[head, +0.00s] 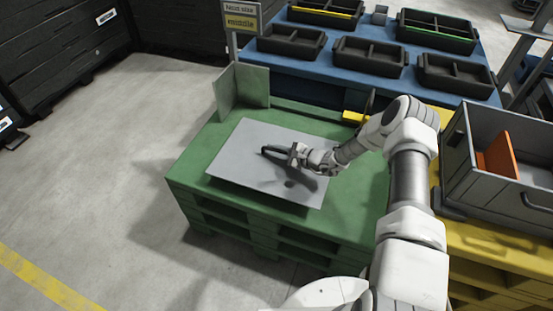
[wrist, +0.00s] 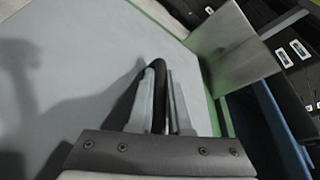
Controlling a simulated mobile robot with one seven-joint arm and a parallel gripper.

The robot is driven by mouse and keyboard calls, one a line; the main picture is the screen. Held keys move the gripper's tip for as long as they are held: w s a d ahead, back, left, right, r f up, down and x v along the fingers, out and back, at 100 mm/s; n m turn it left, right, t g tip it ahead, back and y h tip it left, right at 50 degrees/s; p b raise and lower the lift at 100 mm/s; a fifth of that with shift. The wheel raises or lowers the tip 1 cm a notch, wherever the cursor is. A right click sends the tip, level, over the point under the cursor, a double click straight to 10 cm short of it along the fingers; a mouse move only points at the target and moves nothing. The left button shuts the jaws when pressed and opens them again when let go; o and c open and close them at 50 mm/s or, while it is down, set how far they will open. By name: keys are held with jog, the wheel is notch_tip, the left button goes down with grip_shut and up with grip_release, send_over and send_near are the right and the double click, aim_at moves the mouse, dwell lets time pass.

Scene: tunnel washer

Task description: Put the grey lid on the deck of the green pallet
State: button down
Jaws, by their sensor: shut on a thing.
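The grey lid (head: 251,146) is a flat light-grey sheet with a black loop handle (head: 274,151). In the head view it is over the deck of the green pallet (head: 196,158), with a shadow under its front edge. I cannot tell whether it touches the deck all over. My gripper (head: 297,155) is shut on the lid's handle. In the wrist view the fingers of my gripper (wrist: 161,100) stand on both sides of the black handle (wrist: 158,75), above the lid's grey surface (wrist: 75,60).
A grey-green upright corner plate (head: 241,88) stands at the pallet's back left corner. Behind is a blue table (head: 330,66) with several black trays. A grey crate (head: 500,190) with an orange divider stands on a yellow pallet (head: 480,245) at right. The floor at left is clear.

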aim_at(274, 159)
jog(key=shift+f+b, duration=0.75)
jog(key=shift+f, duration=1.7)
jog(key=shift+f, duration=0.1)
jog(key=c, duration=0.8)
grip_release()
jog(key=shift+c, duration=0.2)
